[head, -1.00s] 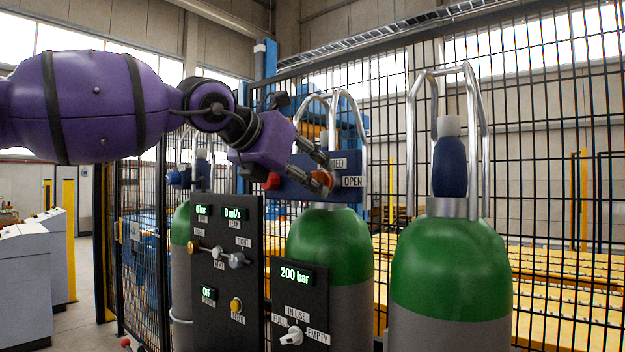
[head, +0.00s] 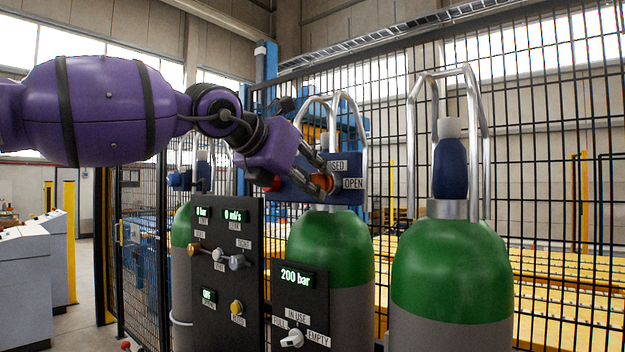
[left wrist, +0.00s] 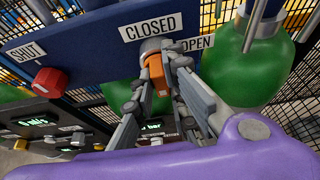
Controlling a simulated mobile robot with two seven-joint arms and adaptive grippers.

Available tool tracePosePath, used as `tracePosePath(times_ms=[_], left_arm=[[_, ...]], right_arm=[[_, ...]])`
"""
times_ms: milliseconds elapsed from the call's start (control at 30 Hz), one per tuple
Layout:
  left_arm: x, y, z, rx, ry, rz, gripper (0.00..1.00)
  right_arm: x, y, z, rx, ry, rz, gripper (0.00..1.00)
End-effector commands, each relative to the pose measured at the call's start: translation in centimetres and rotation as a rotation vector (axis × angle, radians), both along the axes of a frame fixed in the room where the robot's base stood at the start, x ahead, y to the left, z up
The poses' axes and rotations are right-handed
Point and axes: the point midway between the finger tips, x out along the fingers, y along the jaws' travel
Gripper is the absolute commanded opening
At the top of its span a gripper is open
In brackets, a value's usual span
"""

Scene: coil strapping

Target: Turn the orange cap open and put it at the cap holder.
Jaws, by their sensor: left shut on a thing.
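The orange cap (left wrist: 157,74) sits on the front of a blue valve panel (left wrist: 95,45), just under the CLOSED label and left of the OPEN label. My left gripper (left wrist: 160,78) is shut on the cap, with one finger on each side of it. In the head view the left gripper (head: 325,176) reaches in from the left at the middle cylinder's valve, and the cap (head: 323,183) shows only partly between the fingertips. I cannot make out the cap holder. My right gripper is not in view.
A red knob (left wrist: 50,81) under a SHUT label is beside the cap. Below stand black gauge panels (head: 228,270) with small knobs. Green-topped cylinders (head: 450,265) with metal guard bars stand in front of a black mesh fence.

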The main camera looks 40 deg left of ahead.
Motion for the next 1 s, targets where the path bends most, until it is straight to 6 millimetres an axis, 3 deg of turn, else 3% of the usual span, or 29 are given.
tracePosePath(times_ms=[333, 633, 1000], left_arm=[[0.0, 0.0, -0.1, -0.013, 0.002, 0.000, 0.00], [-0.1, 0.5, 0.0, -0.443, 0.035, -0.001, 0.00], [0.1, 0.5, -0.3, -0.525, 0.045, 0.001, 0.00]], right_arm=[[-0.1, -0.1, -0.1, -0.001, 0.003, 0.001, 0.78], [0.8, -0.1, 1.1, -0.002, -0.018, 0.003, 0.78], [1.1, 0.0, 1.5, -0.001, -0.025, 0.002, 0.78]])
